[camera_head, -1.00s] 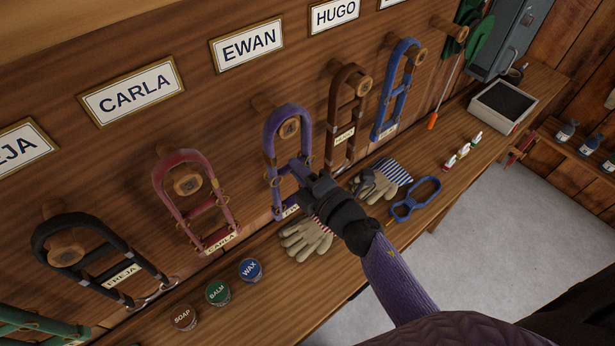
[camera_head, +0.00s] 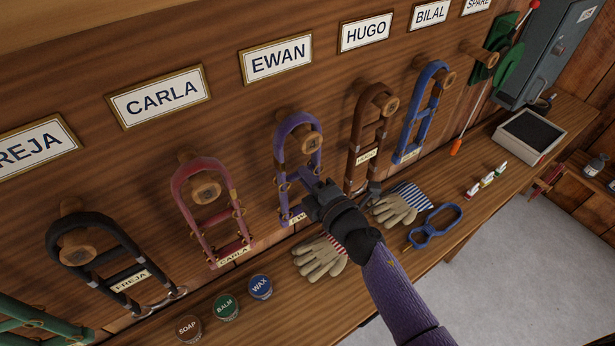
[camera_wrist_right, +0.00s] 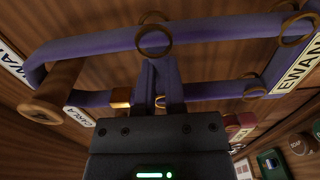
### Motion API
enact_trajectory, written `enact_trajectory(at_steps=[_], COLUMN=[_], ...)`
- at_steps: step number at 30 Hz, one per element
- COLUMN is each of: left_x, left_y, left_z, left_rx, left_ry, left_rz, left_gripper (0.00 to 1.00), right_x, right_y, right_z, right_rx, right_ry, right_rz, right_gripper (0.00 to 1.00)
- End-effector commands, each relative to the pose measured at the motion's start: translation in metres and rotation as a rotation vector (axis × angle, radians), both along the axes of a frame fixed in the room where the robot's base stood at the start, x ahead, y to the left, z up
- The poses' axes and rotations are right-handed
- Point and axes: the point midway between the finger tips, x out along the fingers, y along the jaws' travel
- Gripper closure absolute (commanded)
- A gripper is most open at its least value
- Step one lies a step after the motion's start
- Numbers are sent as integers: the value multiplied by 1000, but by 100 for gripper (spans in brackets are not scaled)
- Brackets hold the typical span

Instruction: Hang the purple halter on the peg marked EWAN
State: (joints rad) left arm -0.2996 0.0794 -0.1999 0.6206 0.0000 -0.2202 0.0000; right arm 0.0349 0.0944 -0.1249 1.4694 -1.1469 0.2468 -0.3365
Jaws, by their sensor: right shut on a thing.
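The purple halter (camera_head: 281,158) hangs upright at the wall below the EWAN sign (camera_head: 276,58). Its top loop goes around the wooden EWAN peg (camera_head: 311,143), whose end shows inside the loop. My right gripper (camera_head: 311,180) is shut on a strap of the halter, at its lower right part. In the right wrist view the halter (camera_wrist_right: 100,43) spans the picture, with the peg (camera_wrist_right: 52,92) in its loop at the left and its EWAN tag (camera_wrist_right: 298,70) at the right. Whether the loop's top rests on the peg is hard to tell. My left gripper is out of view.
A red halter (camera_head: 182,196) hangs at the left and a brown halter (camera_head: 354,150) at the right. Below, the bench (camera_head: 283,318) carries gloves (camera_head: 320,258), several tins (camera_head: 260,287) and a blue looped tool (camera_head: 443,218). The SPARE peg (camera_head: 480,54) is empty.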

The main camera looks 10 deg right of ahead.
Motion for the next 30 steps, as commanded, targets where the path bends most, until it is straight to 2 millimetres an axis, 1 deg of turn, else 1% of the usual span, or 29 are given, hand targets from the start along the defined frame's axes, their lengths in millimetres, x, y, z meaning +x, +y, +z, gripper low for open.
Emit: enact_trajectory(at_steps=[5, 6, 11, 12, 19, 22, 26, 30], left_x=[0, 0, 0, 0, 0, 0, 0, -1], left_y=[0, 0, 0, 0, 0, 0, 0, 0], left_z=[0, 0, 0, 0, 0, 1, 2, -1], left_rx=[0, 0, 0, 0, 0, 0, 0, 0], left_ry=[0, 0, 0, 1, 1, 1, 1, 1], left_rz=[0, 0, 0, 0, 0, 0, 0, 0], left_gripper=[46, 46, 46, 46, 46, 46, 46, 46], right_x=[0, 0, 0, 0, -1, -9, -36, -69], right_y=[0, 0, 0, 0, 0, -3, -13, -24], right_z=[0, 0, 0, 0, 0, -1, -1, -2], right_rx=[0, 0, 0, 0, 0, -1, -1, -1], right_ry=[-1, -1, -1, -1, 1, 3, 4, 4], right_rz=[0, 0, 0, 0, 0, 0, 0, 1], right_gripper=[100, 83, 49, 46, 46, 46, 46, 46])
